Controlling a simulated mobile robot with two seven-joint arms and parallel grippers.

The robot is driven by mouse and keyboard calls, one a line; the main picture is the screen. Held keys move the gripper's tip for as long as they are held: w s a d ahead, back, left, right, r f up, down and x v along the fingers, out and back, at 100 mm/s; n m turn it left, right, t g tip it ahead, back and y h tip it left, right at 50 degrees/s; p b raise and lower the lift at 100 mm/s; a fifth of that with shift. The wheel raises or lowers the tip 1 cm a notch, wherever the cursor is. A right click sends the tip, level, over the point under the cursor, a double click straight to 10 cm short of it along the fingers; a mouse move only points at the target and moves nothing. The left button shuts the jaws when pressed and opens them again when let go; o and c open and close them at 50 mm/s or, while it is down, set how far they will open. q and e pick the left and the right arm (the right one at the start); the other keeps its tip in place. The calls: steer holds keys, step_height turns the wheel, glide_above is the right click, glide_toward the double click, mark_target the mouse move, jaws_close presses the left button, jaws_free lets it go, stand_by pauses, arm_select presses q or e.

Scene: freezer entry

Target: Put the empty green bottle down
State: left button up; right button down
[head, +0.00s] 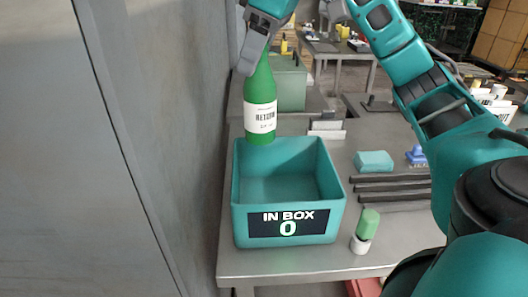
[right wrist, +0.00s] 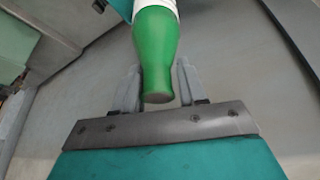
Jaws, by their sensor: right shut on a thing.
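The green bottle (head: 261,101) has a white label and hangs upright above the back part of the teal box marked IN BOX 0 (head: 238,196). My right gripper (head: 247,62) is shut on the bottle's neck. In the right wrist view the bottle (right wrist: 156,50) lies between the two grey fingers (right wrist: 157,88), its narrow end towards the palm. The visible inside of the box looks empty. The bottle's base overlaps the box's back rim in the picture; I cannot tell its exact height. My left gripper is not in view.
A grey table (head: 290,262) carries the box. A small green-capped bottle (head: 366,230), a teal block (head: 374,161), a blue item (head: 416,155) and dark bars (head: 392,188) are to the right. A grey wall (head: 180,130) stands close on the left.

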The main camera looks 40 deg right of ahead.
mark_target(274, 116)
step_height(274, 116, down, 19)
steer(key=shift+r, duration=0.2)
stand_by(0.6)
steer(key=c, duration=0.6)
jaws_free()
steer(key=shift+f, duration=0.1)
steer(key=v, duration=1.2)
